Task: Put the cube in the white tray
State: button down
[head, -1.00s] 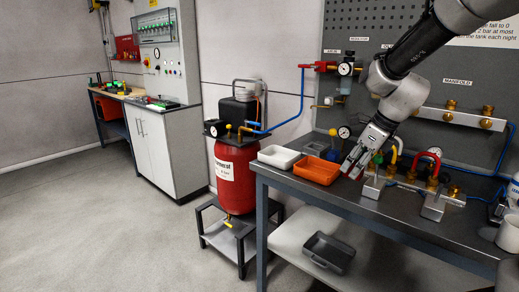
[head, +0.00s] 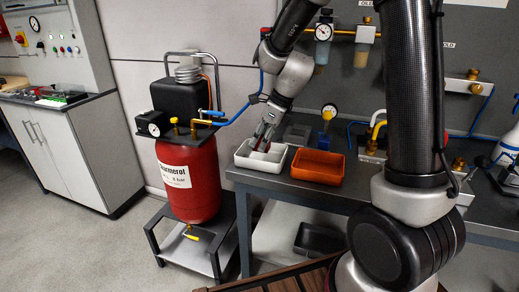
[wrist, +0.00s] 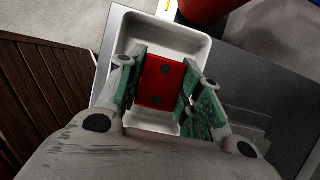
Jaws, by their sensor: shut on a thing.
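The white tray (head: 262,166) stands at the left end of the dark bench; its pale inside and rim fill the middle of the wrist view (wrist: 190,35). My gripper (head: 263,143) points down over the tray, its fingertips within the tray's outline. In the wrist view my gripper (wrist: 160,88) is shut on a red cube (wrist: 162,70) with dark dots, between green-faced fingers. The cube is hard to make out in the head view. Whether it touches the tray floor I cannot tell.
An orange tray (head: 318,167) stands just right of the white one. A red tank (head: 190,178) stands left of the bench. A dark bin (head: 318,238) lies on the shelf below.

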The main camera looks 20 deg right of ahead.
jog(key=shift+f, duration=1.75)
jog(key=shift+f, duration=0.1)
jog(key=c, duration=1)
grip_release()
jog(key=shift+s, duration=0.1)
jog(key=shift+o, duration=0.2)
jog(key=v, duration=1.2)
jog(key=s+d+r+n+h, duration=0.1)
jog(key=s+d+r+n, duration=0.1)
jog(key=s+n, duration=0.6)
jog(key=s+d+r+n+t+h, duration=0.1)
jog(key=s+d+r+n, duration=0.1)
jog(key=s+d+n, duration=0.3)
jog(key=s+d+r+n+h, duration=0.1)
jog(key=s+d+n, duration=0.3)
jog(key=s+n, duration=0.6)
jog(key=shift+s+d+r+n+t+h, duration=0.15)
jog(key=shift+s+r+n+t+h, duration=0.2)
jog(key=shift+r+n, duration=0.55)
jog(key=shift+f, duration=0.1)
